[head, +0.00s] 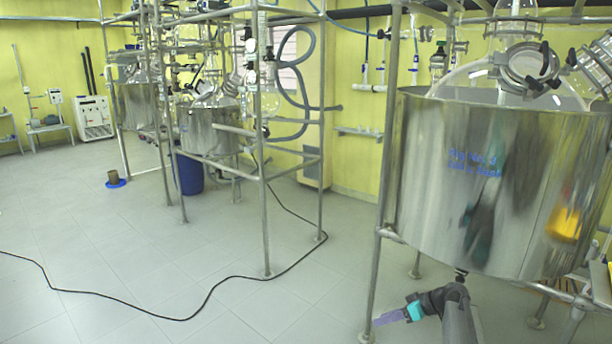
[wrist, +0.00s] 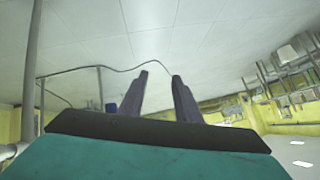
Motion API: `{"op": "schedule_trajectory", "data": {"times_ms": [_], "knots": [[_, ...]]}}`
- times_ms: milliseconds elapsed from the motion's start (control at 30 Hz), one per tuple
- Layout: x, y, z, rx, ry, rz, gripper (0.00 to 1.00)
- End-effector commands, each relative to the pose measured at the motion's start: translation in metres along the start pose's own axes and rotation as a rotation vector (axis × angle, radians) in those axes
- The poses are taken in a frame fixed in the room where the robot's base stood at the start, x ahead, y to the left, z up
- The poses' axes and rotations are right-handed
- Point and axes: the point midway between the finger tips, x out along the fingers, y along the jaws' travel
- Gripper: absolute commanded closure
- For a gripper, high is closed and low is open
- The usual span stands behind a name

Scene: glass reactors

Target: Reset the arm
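My gripper (head: 388,318) is low in the head view, below the large steel reactor vessel. Its fingers point left, close to a metal frame leg. In the wrist view, the two dark fingers of my gripper (wrist: 160,76) stand apart with an empty gap between them. The gripper is open and holds nothing. My arm comes up from the bottom edge of the head view.
The steel vessel (head: 480,190) with glassware on top stands above my arm at right. A frame leg (head: 377,240) stands near the gripper. Further frames hold smaller vessels (head: 208,130). A black cable (head: 205,305) lies across the open tiled floor at left.

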Motion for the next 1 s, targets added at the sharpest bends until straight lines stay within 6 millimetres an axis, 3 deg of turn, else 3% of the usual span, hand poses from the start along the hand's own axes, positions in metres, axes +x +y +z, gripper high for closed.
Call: {"op": "schedule_trajectory", "data": {"times_ms": [33,200,500,800,1000], "knots": [[0.019,-0.013,0.015,0.017,-0.029,-0.018,0.7],[0.071,-0.048,0.063,0.078,-0.128,-0.063,0.7],[0.142,-0.116,0.156,0.182,-0.322,-0.119,0.7],[0.181,-0.189,0.256,0.284,-0.538,-0.135,0.7],[0.187,-0.236,0.325,0.354,-0.693,-0.115,0.7]]}}
